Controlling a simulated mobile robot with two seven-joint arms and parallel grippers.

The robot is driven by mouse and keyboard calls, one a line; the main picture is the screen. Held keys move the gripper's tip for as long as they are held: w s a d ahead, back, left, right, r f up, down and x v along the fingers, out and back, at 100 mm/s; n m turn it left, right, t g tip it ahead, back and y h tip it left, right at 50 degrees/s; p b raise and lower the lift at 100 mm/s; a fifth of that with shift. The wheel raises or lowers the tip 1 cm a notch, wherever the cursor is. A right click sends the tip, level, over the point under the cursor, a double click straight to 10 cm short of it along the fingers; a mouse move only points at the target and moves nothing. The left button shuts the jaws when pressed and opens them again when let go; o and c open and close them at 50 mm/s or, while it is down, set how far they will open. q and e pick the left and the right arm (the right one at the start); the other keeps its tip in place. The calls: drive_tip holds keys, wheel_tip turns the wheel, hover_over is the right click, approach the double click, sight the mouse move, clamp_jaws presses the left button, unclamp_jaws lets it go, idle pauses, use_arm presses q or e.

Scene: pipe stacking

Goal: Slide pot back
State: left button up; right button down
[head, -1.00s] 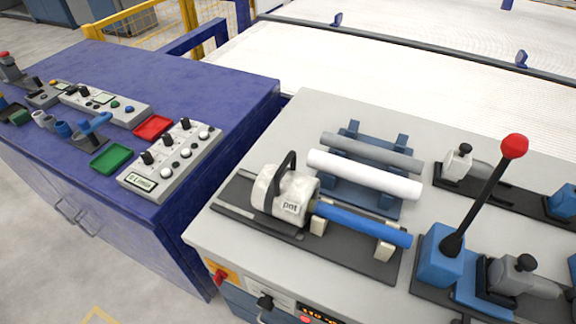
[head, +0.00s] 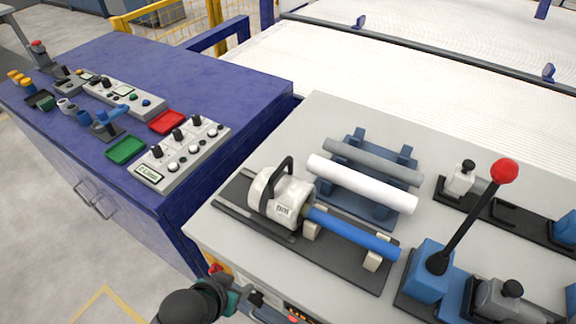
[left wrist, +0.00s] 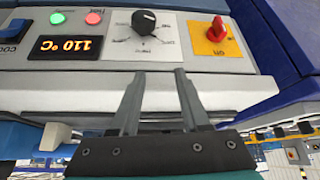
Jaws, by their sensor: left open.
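The white pot (head: 281,196) with a black handle sits on a dark rail base (head: 250,222) at the left part of the grey bench. A blue pipe (head: 352,232) lies on pale supports with its left end at the pot; whether it goes into the pot I cannot tell. My left gripper (head: 285,315) is low in the head view, in front of the bench and below the pot, apart from it. In the left wrist view, its two fingers (left wrist: 154,78) are apart and empty, facing the bench's front panel. My right gripper is not in view.
A white pipe (head: 362,184) and a grey pipe (head: 372,162) lie on a blue rack behind. A lever with a red knob (head: 505,171) stands at right. The front panel has a black dial (left wrist: 144,22) and red switch (left wrist: 216,30). A blue cabinet (head: 190,80) stands left.

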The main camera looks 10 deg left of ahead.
use_arm(q)
drive_tip(key=w+r+t+h, duration=0.1)
drive_tip(key=r, duration=0.1)
drive_tip(key=w+d+r+t+h, duration=0.1)
drive_tip(key=w+r+t, duration=0.1)
drive_tip(key=r, duration=0.1)
drive_tip(key=w+d+r+t+h, duration=0.1)
drive_tip(key=w+r+t, duration=0.1)
drive_tip(key=r, duration=0.1)
drive_tip(key=shift+w+d, duration=0.1)
drive_tip(key=shift+d, duration=0.05)
wheel_tip(320, 180, up, 9)
drive_tip(key=w+a+t+h, duration=0.1)
drive_tip(key=t+h, duration=0.1)
drive_tip(key=t, duration=0.4)
approach(288, 161)
drive_tip(key=x, duration=0.8)
drive_tip(key=shift+w+a+f+b, duration=0.1)
drive_tip(key=shift+w+f+b, duration=0.1)
drive_tip(key=shift+w+b, duration=0.1)
clamp_jaws()
idle(0.5)
